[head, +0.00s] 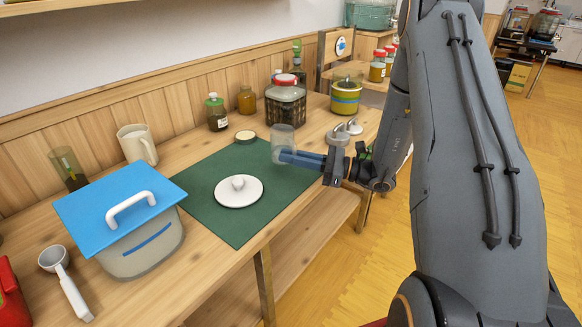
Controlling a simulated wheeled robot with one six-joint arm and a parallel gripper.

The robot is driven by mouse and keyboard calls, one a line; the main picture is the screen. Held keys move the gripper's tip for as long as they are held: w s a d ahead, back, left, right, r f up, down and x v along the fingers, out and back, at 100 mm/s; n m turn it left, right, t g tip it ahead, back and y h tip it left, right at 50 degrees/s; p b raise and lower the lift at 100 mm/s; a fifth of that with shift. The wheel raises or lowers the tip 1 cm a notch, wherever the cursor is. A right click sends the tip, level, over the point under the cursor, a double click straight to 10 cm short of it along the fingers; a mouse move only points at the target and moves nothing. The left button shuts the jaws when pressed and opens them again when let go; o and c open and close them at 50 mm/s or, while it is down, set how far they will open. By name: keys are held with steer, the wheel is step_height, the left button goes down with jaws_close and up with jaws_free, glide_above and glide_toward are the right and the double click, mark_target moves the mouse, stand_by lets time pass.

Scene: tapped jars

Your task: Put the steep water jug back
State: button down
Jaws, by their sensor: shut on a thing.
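My gripper (290,157), with blue fingers, reaches in from the right over the far right part of the green mat (240,222). It is shut on a small clear glass vessel (282,137), which looks upright and empty. I cannot tell whether its base touches the mat. A cream jug (136,145) with a handle stands upright at the back left, apart from my gripper. No label shows which vessel is the steep water jug. A white round lid (239,191) with a knob lies on the mat.
A large dark-filled jar (285,105) stands just behind the held glass. Bottles (217,113), a yellow pot (345,97) and white-handled pieces (344,132) are nearby. A blue-lidded bin (140,248) and scoop (65,280) fill the left. The mat's front is clear.

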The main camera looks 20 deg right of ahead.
steer(key=shift+f, duration=1.75)
steer(key=shift+f, duration=0.15)
steer(key=c, duration=1.8)
jaws_free()
